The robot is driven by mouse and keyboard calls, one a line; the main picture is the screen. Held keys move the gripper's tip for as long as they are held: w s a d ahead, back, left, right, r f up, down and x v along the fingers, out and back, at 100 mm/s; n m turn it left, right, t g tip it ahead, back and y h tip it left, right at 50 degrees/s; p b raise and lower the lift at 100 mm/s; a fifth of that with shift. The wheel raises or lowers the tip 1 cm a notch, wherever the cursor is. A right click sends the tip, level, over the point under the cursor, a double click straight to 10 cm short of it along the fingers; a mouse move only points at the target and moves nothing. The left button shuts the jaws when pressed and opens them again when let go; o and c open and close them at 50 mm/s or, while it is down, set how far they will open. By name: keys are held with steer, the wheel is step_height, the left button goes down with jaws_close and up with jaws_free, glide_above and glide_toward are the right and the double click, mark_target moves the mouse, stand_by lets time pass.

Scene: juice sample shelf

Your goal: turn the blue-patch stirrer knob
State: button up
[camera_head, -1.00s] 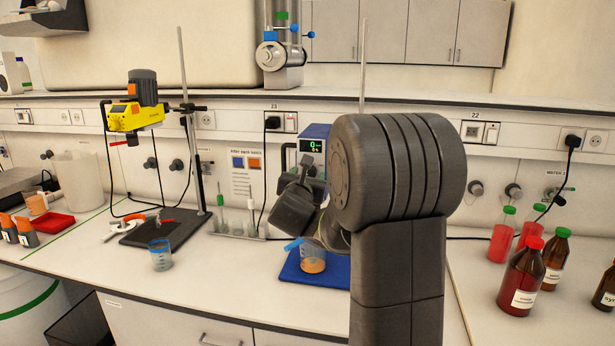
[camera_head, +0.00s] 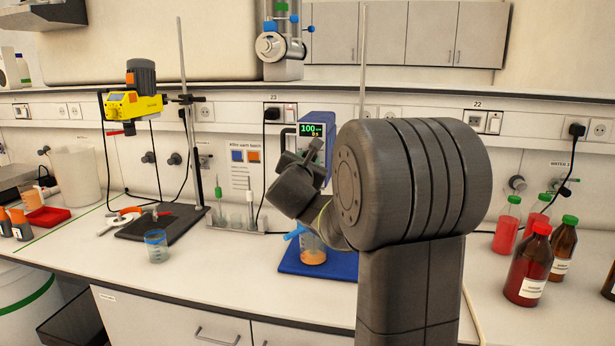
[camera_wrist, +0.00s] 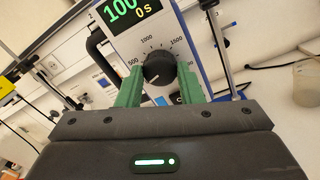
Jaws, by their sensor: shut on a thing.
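The blue-patch stirrer (camera_head: 318,128) stands at the back of the bench above a blue mat (camera_head: 342,268). Its lit display (camera_wrist: 122,10) reads 100 and 0 s in the wrist view. Its black knob (camera_wrist: 158,66), with a white pointer line, sits below the display on a dial with numbers such as 500, 1000 and 1500. My gripper (camera_wrist: 159,82) has its green fingers on both sides of the knob and is shut on it. In the head view my arm hides the knob and the fingers.
A beaker of orange liquid (camera_head: 312,252) stands on the blue mat, close under my arm. A yellow stirrer (camera_head: 134,104) hangs on a stand at left, with a beaker (camera_head: 156,246) in front. Red bottles (camera_head: 528,266) stand at right.

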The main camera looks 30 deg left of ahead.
steer(key=m+b, duration=0.7)
steer(key=b, duration=0.1)
steer(key=m+b, duration=0.7)
steer(key=b, duration=0.2)
steer(key=m+h+b, duration=0.1)
steer(key=m+b, duration=0.6)
steer(key=b, duration=0.2)
steer(key=shift+a+f+m+t, duration=0.1)
steer(key=shift+f+m+t, duration=0.15)
steer(key=shift+m+t, duration=0.05)
steer(key=o, duration=1)
steer(key=shift+r, duration=0.1)
steer(key=shift+c, duration=0.2)
